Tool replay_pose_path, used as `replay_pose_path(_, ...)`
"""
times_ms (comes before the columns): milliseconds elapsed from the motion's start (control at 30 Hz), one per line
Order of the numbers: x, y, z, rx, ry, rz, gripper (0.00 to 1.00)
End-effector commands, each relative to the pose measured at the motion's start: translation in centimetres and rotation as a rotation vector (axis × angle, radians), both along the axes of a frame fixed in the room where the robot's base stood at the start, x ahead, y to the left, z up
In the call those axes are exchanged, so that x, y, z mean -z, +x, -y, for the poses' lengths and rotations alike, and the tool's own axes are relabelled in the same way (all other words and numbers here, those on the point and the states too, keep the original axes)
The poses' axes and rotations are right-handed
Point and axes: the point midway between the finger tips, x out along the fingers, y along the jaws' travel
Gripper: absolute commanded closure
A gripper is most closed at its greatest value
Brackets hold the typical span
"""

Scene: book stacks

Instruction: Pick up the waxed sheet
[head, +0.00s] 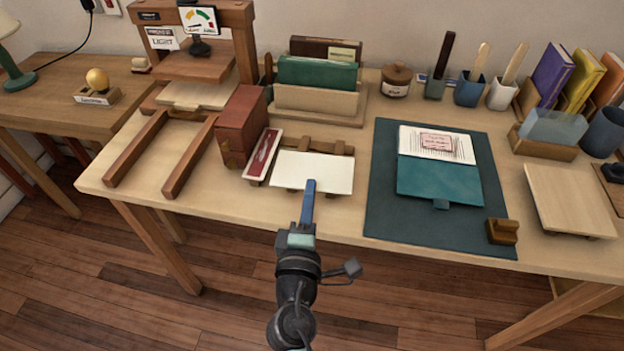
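No label marks the waxed sheet. A pale blue, translucent sheet (556,126) stands in a wooden holder (543,148) at the right back and looks most like it. A flat white rectangular panel (312,172) lies on a wooden support near the table's front edge, left of the green mat. My gripper (309,186) points at this white panel, its blue finger tip overlapping the panel's front edge in the picture. I cannot tell whether it touches. The fingers line up as one, so their gap is hidden. No held object shows. The gripper is far left of the translucent sheet.
An open teal book (440,180) lies on the dark green mat (385,215), with a small wooden block (502,231) at its corner. A wooden press (200,60), red-brown block (242,125) and upright boards (318,85) stand left and behind. A pale board (570,200) lies right.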

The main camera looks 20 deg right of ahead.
Motion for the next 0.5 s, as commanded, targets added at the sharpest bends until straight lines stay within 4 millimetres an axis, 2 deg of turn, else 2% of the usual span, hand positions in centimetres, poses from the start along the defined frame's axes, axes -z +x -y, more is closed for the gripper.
replay_pose_path(500,-2.6,-6.5,-3.6,-0.002,0.0,-0.001,1.0)
